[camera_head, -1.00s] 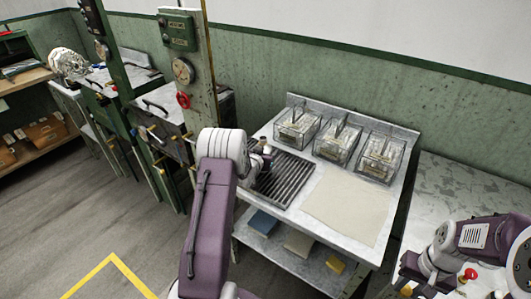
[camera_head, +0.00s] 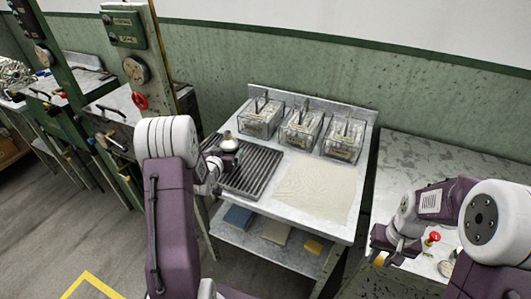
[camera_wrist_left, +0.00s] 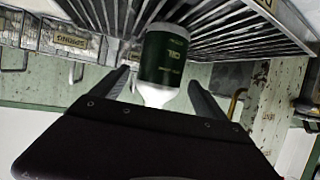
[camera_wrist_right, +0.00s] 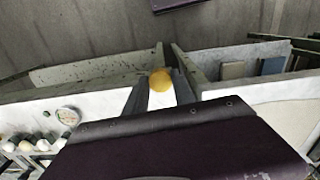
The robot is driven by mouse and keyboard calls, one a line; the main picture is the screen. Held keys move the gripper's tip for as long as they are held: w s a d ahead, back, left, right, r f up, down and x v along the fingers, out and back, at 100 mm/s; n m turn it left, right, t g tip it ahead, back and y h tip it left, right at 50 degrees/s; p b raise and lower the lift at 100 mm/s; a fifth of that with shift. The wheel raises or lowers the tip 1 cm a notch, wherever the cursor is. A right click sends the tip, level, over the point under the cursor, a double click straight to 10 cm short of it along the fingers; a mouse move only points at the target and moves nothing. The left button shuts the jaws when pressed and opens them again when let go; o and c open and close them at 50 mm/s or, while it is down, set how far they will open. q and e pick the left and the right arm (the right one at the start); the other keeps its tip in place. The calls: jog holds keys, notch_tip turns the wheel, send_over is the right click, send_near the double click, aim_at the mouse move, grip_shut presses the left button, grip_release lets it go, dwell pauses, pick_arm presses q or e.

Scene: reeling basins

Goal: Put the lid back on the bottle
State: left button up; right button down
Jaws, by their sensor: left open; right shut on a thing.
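The bottle (camera_wrist_left: 165,58) has a dark green label with pale lettering and a pale neck. In the left wrist view it is between the fingers of my left gripper (camera_wrist_left: 158,78), which is open around it. In the head view the bottle (camera_head: 229,143) is at the slatted rack, partly hidden by my left gripper (camera_head: 221,165). My right gripper (camera_wrist_right: 160,82) is shut on a round yellow lid (camera_wrist_right: 160,77), well apart from the bottle.
The slatted rack (camera_head: 256,177) lies on a pale worktable, with a beige cloth (camera_head: 313,188) to its right. Several clear basins (camera_head: 300,128) stand along the back. A red knob (camera_head: 433,238) is near my right arm. A lower shelf holds coloured blocks (camera_head: 275,232).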

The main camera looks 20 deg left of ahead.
aim_at(228, 152)
pick_arm(q)
jog(key=v, duration=0.4)
jog(key=shift+s+r, duration=0.1)
jog(key=shift+s, duration=0.15)
jog(key=shift+d, duration=0.3)
jog(key=s+d+f+m+g+h, duration=0.1)
jog(key=s+d+f+g, duration=0.1)
jog(key=s+d+g, duration=0.4)
jog(key=s+d+f+m+g+h, duration=0.1)
jog(key=s+d+f+g, duration=0.2)
jog(key=s+d+g, duration=0.3)
jog(key=s+d, duration=0.5)
jog(key=s, duration=0.6)
jog(key=shift+s+d+h, duration=0.3)
jog(key=shift+d+h, duration=0.1)
